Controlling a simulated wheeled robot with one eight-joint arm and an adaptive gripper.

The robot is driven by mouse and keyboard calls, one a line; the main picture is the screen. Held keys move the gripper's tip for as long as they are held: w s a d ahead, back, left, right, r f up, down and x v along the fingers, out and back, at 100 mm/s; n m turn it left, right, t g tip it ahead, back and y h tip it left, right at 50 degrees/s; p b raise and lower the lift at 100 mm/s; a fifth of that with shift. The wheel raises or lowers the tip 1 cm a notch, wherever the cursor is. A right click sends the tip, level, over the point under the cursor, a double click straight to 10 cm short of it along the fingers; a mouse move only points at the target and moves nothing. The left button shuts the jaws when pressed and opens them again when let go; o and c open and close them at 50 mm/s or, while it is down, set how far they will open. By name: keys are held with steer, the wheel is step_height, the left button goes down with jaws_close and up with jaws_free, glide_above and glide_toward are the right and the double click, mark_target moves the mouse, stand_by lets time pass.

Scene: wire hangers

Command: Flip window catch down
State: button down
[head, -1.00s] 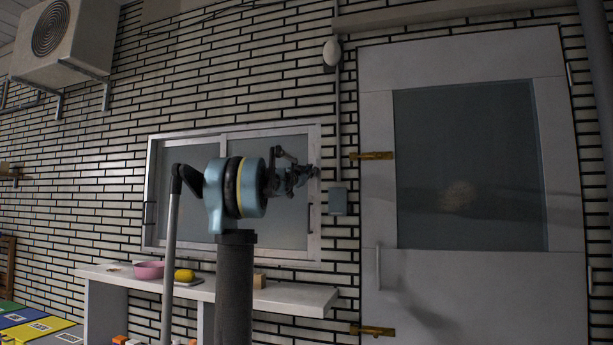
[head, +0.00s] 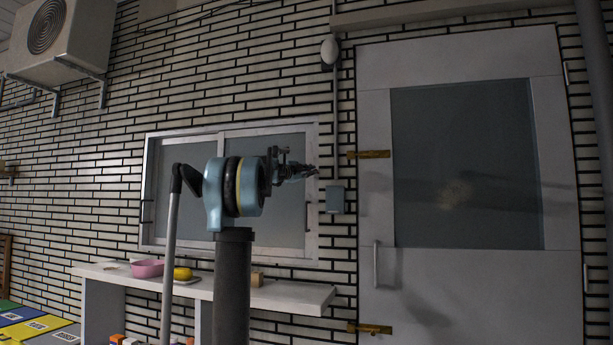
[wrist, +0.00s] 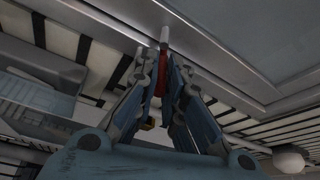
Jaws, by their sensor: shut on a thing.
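The sliding window (head: 223,185) has a pale metal frame and two dark panes, and is set in the brick wall. In the wrist view its frame (wrist: 215,88) runs diagonally, close in front of my fingertips. The catch (wrist: 161,80) shows there as a narrow red piece with a pale tip, upright in the picture at the frame's edge. My gripper (wrist: 163,66) is shut on it, one blue-grey finger on each side. In the head view my gripper (head: 308,171) is at the window's right edge. The catch is too small to make out there.
A white shelf (head: 300,297) below the window holds a pink bowl (head: 148,268), a yellow thing (head: 183,274) and a small wooden block (head: 257,279). A white door (head: 375,195) stands further right.

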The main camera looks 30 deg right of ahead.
stand_by(0.4)
steer(key=c, duration=1.7)
jaws_free()
steer(key=shift+v, duration=4)
steer(key=shift+w, duration=0.1)
